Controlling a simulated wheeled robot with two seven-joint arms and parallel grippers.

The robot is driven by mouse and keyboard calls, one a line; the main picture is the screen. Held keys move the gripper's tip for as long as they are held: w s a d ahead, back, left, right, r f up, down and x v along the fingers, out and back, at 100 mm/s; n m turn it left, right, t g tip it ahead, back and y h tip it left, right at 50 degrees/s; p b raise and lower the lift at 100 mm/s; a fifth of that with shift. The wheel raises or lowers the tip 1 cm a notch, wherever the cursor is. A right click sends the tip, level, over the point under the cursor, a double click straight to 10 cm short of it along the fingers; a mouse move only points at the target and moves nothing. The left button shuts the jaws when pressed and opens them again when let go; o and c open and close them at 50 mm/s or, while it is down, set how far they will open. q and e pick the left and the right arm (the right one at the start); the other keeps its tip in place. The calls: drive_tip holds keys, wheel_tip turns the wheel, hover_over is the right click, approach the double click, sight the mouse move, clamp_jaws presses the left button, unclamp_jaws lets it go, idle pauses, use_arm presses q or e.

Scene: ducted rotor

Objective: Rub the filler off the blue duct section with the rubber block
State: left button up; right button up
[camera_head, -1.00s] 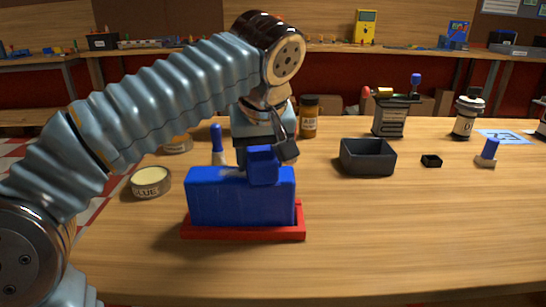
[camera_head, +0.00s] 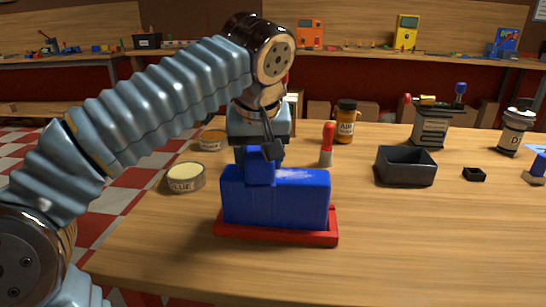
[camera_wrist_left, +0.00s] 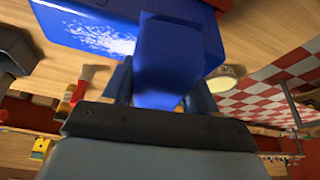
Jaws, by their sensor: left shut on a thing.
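The blue duct section (camera_head: 290,205) stands in a shallow red tray (camera_head: 275,236) near the front of the table. A whitish, speckled filler patch (camera_head: 296,174) shows on its top, right of the rubber block; the wrist view shows the patch too (camera_wrist_left: 105,38). My left gripper (camera_head: 262,150) is shut on the blue rubber block (camera_head: 259,167), which is at the top of the duct section, left of its middle, and seems to touch it. The block (camera_wrist_left: 168,60) sits between the fingers in the wrist view and hides part of the duct. My right gripper is not in view.
A glue tin (camera_head: 186,178) stands left of the duct and another tin (camera_head: 213,140) behind it. A red-handled tool (camera_head: 327,145) and an amber jar (camera_head: 345,122) stand behind. A dark open box (camera_head: 405,167) is to the right. The right front of the table is clear.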

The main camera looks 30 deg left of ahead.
sight(313, 173)
use_arm(q)
drive_tip(key=shift+s+a+f, duration=0.15)
drive_tip(key=shift+a, duration=0.15)
drive_tip(key=shift+w+d+r+p, duration=0.1)
drive_tip(key=shift+w+d+p, duration=0.3)
drive_tip(key=shift+d, duration=0.5)
drive_tip(key=shift+w+d+r+p, duration=0.1)
drive_tip(key=shift+w+d+p, duration=0.15)
drive_tip(key=shift+w+d, duration=0.5)
drive_tip(key=shift+w+d+p, duration=0.2)
drive_tip(key=shift+d+p, duration=0.15)
drive_tip(key=shift+d, duration=0.75)
drive_tip(key=shift+w+d+p, duration=0.2)
drive_tip(key=shift+w+d, duration=0.05)
drive_tip(key=shift+d, duration=0.3)
drive_tip(key=shift+w+d+p, duration=0.2)
drive_tip(key=shift+w+d, duration=0.05)
drive_tip(key=shift+d, duration=0.3)
drive_tip(key=shift+w+d+f, duration=0.15)
drive_tip(key=shift+w+d, duration=0.05)
drive_tip(key=shift+d, duration=0.3)
drive_tip(key=shift+w+d+f, duration=0.1)
drive_tip(key=shift+w+d, duration=0.1)
drive_tip(key=shift+d, duration=0.25)
drive_tip(key=shift+w+r, duration=0.15)
drive_tip(key=shift+r, duration=2.9)
